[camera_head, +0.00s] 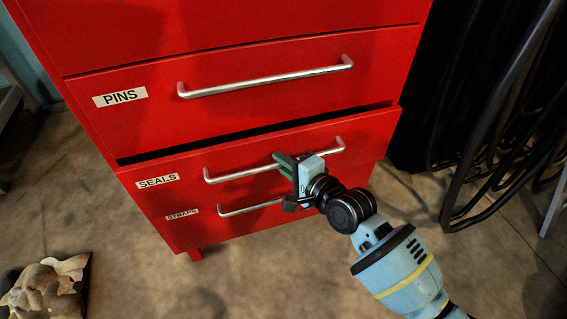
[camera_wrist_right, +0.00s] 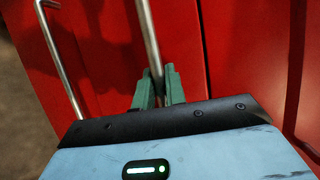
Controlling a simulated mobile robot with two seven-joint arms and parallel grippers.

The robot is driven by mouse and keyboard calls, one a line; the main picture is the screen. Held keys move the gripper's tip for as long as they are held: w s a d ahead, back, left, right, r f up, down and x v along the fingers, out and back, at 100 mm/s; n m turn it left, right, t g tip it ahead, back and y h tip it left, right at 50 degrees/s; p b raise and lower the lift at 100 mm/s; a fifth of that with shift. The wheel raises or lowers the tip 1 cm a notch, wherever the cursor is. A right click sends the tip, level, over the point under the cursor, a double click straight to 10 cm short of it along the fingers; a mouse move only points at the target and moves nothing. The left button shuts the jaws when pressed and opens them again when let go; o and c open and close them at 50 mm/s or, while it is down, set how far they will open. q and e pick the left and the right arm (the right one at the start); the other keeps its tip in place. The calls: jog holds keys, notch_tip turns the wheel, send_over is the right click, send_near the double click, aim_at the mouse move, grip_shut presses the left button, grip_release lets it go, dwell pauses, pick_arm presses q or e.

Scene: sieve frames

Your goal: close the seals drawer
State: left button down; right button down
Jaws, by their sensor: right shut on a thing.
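The seals drawer (camera_head: 362,138) is in the red cabinet in the head view, marked by a white SEALS label (camera_head: 158,181). It stands slightly out, with a dark gap along its top edge. Its metal bar handle (camera_head: 235,171) runs across the front. My right gripper (camera_head: 287,164) is shut on this handle; in the right wrist view its green fingers (camera_wrist_right: 158,88) close around the bar (camera_wrist_right: 150,40). The handle's middle is partly hidden by the gripper. My left gripper is not in view.
The PINS drawer (camera_head: 300,98) above sits flush. The STRAPS drawer, with its own handle (camera_head: 240,208), is just below. Dark looped frames (camera_head: 480,190) stand right of the cabinet. A pale lumpy object (camera_head: 45,290) lies on the floor at lower left. Floor in front is otherwise clear.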

jog(key=w, duration=0.1)
jog(key=w+a+b, duration=0.1)
jog(key=w, duration=0.1)
jog(key=shift+w+r, duration=0.1)
jog(key=shift+w, duration=0.15)
jog(key=c, duration=1.5)
grip_release()
jog(key=shift+o, duration=0.2)
jog(key=shift+a, duration=0.1)
jog(key=shift+r, duration=0.1)
